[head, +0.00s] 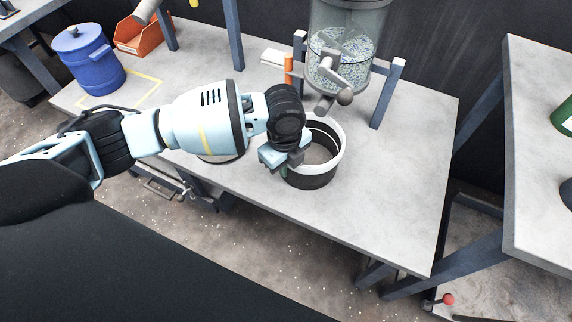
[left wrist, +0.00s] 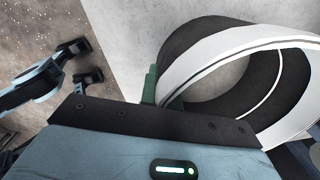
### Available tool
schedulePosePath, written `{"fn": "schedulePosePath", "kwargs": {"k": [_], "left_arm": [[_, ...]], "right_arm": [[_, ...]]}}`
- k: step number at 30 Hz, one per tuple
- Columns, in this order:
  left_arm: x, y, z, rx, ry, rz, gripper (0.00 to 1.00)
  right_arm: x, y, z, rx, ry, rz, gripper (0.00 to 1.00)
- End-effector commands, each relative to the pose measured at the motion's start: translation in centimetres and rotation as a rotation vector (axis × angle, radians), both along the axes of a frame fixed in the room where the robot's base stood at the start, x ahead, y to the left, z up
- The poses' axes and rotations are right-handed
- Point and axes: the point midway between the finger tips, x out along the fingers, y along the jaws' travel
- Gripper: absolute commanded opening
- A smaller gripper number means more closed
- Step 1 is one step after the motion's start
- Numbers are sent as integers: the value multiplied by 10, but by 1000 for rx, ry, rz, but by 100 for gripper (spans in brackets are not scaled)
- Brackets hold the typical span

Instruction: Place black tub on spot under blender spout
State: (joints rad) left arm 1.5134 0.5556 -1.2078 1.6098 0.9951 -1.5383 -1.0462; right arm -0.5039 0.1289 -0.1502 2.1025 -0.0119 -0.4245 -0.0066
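The black tub (head: 317,180) has a white band around its rim and appears empty. It is at the table's front middle, just in front of and below the blender spout (head: 325,102). The blender (head: 347,50) is a clear vessel with speckled granules. My left gripper (head: 285,165) is at the tub's left rim. In the left wrist view, a green finger (left wrist: 150,85) lies against the outside of the tub (left wrist: 185,55). My right gripper is not in view.
The blender stands on dark posts (head: 388,92) on the grey table (head: 400,180). A blue lidded container (head: 88,62) stands at the left beside a yellow outline. An orange bin (head: 140,36) is behind it. The table's right part is clear.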

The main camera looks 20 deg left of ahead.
Motion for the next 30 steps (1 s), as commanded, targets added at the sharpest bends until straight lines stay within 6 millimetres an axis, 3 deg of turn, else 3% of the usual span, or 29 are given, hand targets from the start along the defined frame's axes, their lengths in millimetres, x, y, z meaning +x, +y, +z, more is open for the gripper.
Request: {"fn": "schedulePosePath", "kwargs": {"k": [2, 3, 7, 17, 23, 30], "left_arm": [[0, -1, -2, -1, 0, 0, 0], [0, 0, -2, -1, 0, 0, 9], [0, 0, -2, -1, 0, 0, 25], [0, 0, 0, 0, -1, 0, 25], [0, 0, 26, -1, -4, 0, 25], [-1, 0, 75, -2, -5, 0, 25]], "right_arm": [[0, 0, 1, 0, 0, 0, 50], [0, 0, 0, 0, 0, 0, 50], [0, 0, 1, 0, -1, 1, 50], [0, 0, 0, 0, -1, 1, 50], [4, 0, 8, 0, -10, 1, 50], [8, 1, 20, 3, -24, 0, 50]]}}
